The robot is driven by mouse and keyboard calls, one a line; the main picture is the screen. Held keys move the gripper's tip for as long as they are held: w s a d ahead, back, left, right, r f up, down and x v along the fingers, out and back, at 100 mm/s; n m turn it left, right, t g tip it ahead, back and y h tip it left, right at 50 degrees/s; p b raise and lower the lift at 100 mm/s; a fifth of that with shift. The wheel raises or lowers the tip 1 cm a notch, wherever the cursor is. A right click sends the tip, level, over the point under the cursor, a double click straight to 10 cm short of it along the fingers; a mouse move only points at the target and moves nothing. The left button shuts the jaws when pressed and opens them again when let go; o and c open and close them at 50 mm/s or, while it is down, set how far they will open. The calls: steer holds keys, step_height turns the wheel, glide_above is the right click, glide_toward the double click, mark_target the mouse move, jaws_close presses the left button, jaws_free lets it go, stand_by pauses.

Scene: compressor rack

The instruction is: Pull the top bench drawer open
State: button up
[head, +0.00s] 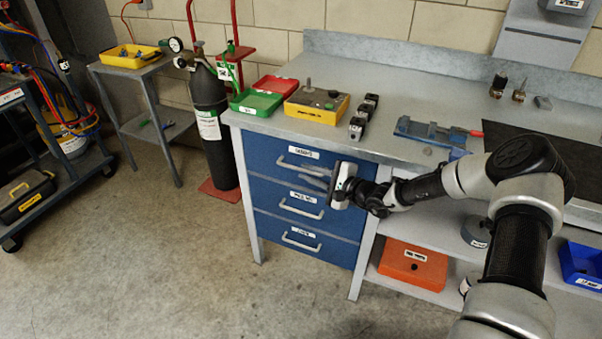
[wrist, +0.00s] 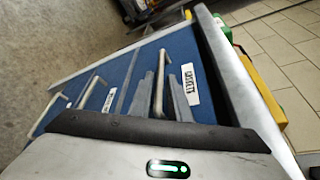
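The blue top drawer (head: 262,156) of the bench sits under the worktop, its front looking flush with the drawers below. Its pale bar handle (head: 300,167) is partly hidden by my gripper (head: 313,177), which reaches in from the right. In the wrist view the handle (wrist: 158,84) lies between the two grey fingers of my gripper (wrist: 162,92), near their tips. The fingers are apart, with a gap to the handle at least on one side. I cannot tell whether they touch it. The drawer's white label (wrist: 190,84) is beside the right finger.
Two more blue drawers with handles, the middle one (head: 301,208) and the bottom one (head: 300,241), are below. A green tray (head: 256,103), a yellow box (head: 317,105) and a blue vise (head: 432,132) stand on the worktop. The floor in front of the drawers is clear.

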mark_target(304, 171)
steer(key=shift+b+x, duration=0.3)
steer(key=shift+x, duration=1.5)
jaws_close()
steer(key=shift+s, duration=0.1)
